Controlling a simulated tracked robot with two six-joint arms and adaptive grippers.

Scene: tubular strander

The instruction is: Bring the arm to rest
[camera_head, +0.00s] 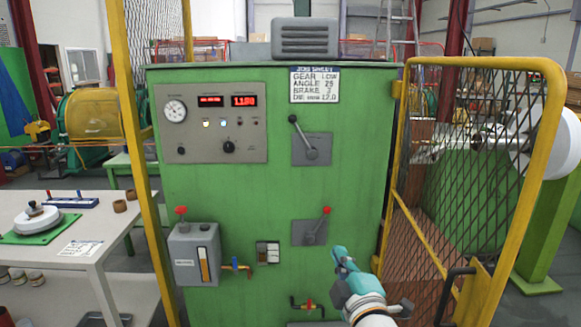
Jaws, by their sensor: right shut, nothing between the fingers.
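My right gripper (340,255) is teal and shows at the lower right of the cabinet front, at the end of my white arm. Its fingers are shut with nothing between them. The gripper is just below and right of the lower red-knobbed lever (318,224) and appears apart from it. The lower lever tilts up to the right on its grey plate. My left gripper is out of view.
A green cabinet (230,190) carries a control panel (215,123), a black-knobbed lever (303,136) and a job sheet (314,85). An open yellow mesh gate (520,235) stands close to the right of my arm. A white table (120,218) stands at left.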

